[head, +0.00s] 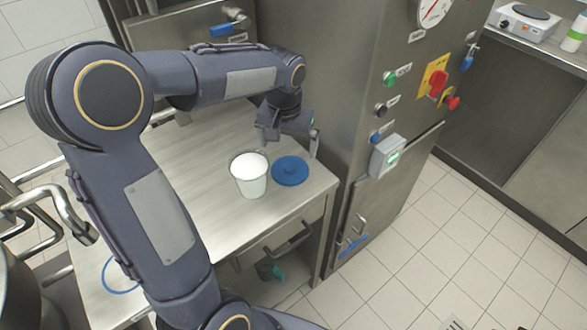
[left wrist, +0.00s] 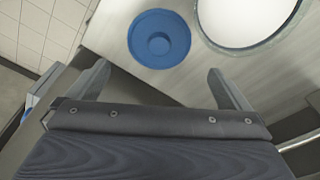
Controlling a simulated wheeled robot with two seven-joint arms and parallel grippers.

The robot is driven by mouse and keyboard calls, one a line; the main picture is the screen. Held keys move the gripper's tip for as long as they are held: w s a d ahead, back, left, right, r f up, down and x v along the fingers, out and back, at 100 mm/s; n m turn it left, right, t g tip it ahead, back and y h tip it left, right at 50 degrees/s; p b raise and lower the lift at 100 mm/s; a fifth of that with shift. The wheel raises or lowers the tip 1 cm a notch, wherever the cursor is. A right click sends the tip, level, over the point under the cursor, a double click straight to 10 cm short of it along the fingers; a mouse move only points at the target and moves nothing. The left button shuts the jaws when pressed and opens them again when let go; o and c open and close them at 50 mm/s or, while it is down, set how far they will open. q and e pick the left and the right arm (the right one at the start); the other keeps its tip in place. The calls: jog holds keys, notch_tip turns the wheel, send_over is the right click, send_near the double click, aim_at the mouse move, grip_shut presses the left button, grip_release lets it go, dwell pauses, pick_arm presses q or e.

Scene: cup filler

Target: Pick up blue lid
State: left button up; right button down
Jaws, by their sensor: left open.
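The blue lid (head: 290,171) lies flat on the metal table, just right of a white cup (head: 249,176) with white contents. In the left wrist view the round blue lid (left wrist: 159,39), with a raised knob in its middle, lies beyond the fingers. The cup's rim (left wrist: 246,20) shows to its right there. My left gripper (head: 289,142) is above the table, behind the lid in the head view. In the left wrist view my left gripper (left wrist: 160,84) has its fingers wide apart with nothing between them. My right gripper is not in view.
The metal table (head: 190,160) has bare room left of the cup. A steel cabinet (head: 345,90) with buttons, a gauge and a small grey box stands close to the right. The table's right edge is near the lid. A drawer handle (head: 289,241) juts out below.

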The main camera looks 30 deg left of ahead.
aim_at(290, 166)
pick_arm(q)
jog(key=shift+s+a+f, duration=0.1)
jog(key=shift+f, duration=0.55)
jog(key=f, duration=0.6)
jog(key=shift+w+f, duration=0.15)
jog(key=shift+w, duration=0.25)
jog(key=c, duration=0.7)
